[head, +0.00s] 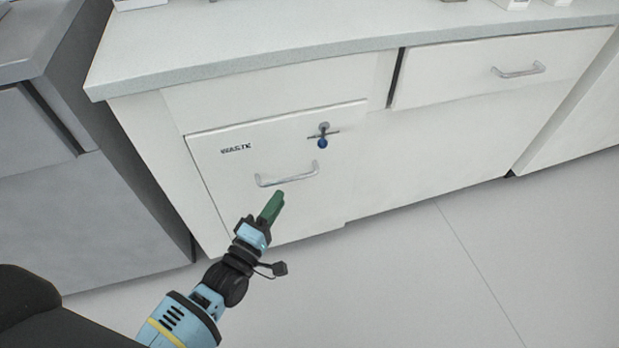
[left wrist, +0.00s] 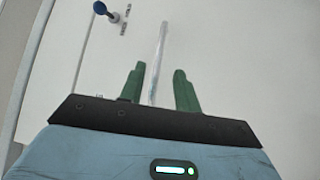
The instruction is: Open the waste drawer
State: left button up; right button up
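The waste drawer (head: 225,165) is a white front with a "WASTE" label (head: 236,149) in the lower left of the white cabinet. It looks shut or nearly so. Its grey bar handle (head: 287,178) is on the drawer front. A small metal latch with a blue knob (head: 322,142) sits at its upper right; the knob (left wrist: 101,8) also shows in the left wrist view. My left gripper (head: 273,205), with green fingers, is just below the handle in the head view. In the left wrist view the fingers (left wrist: 160,88) are apart, with the handle (left wrist: 158,55) seen between them; contact cannot be told. My right gripper is out of view.
A second drawer with a handle (head: 518,70) is at the upper right. The grey countertop (head: 240,40) overhangs above, with several items at its back edge. A grey cabinet (head: 80,215) stands at the left. The floor (head: 430,270) in front is clear.

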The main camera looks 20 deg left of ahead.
aim_at(292, 179)
pick_arm(q)
jog(key=shift+r, duration=0.1)
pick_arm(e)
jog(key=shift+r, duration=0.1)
